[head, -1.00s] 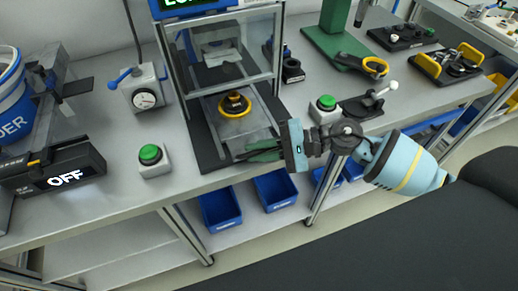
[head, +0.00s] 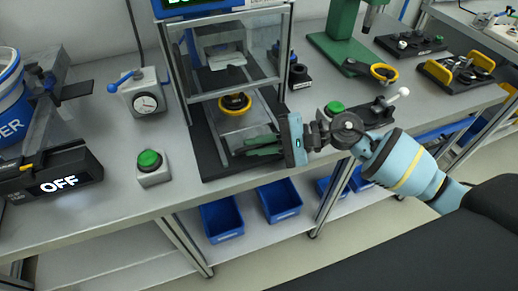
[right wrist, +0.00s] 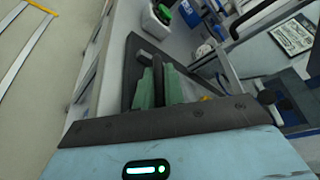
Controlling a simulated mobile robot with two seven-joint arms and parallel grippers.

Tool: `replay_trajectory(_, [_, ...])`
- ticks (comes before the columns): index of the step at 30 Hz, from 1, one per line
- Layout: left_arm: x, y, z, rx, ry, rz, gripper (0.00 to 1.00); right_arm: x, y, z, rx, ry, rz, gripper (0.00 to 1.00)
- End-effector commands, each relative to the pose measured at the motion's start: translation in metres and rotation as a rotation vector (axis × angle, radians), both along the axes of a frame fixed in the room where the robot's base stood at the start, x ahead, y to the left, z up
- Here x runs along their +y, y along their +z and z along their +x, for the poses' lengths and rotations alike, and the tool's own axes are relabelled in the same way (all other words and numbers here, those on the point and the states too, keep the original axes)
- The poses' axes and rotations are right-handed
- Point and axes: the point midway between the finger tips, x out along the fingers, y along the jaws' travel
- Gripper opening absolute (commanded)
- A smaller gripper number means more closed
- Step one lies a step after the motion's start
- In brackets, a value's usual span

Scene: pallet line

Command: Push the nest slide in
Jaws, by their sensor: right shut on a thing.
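The nest slide (head: 240,126) is a pale plate on a dark base inside a framed station with clear panels. A round black and yellow part (head: 235,103) sits on it, just under the lower bar of the front panel. My right gripper (head: 262,147) has green fingers at the slide's front end, coming from the right. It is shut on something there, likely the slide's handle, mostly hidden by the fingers. In the right wrist view the green fingers (right wrist: 160,88) close around a dark upright piece. My left gripper is not in view.
A green push button (head: 150,161) stands left of the station, and another green button (head: 334,109) stands to its right. A dial gauge block (head: 142,95) and a display reading OFF (head: 68,183) are at the left. Blue bins (head: 221,217) sit on the shelf below.

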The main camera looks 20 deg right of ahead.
Motion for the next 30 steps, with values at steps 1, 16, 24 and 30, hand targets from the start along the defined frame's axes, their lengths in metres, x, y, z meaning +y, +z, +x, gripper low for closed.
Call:
replay_trajectory(1, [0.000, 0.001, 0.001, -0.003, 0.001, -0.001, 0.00, 0.000, 0.001, 0.000, 0.000, -0.001, -0.001, 0.00])
replay_trajectory(16, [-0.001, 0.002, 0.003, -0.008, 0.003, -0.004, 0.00, 0.000, 0.001, 0.000, -0.001, -0.001, -0.001, 0.33])
replay_trajectory(24, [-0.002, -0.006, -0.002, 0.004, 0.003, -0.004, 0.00, -0.019, 0.001, -0.006, 0.002, -0.002, -0.004, 0.33])
replay_trajectory(30, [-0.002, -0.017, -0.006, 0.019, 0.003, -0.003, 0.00, -0.049, 0.008, -0.015, 0.002, -0.003, -0.004, 0.33])
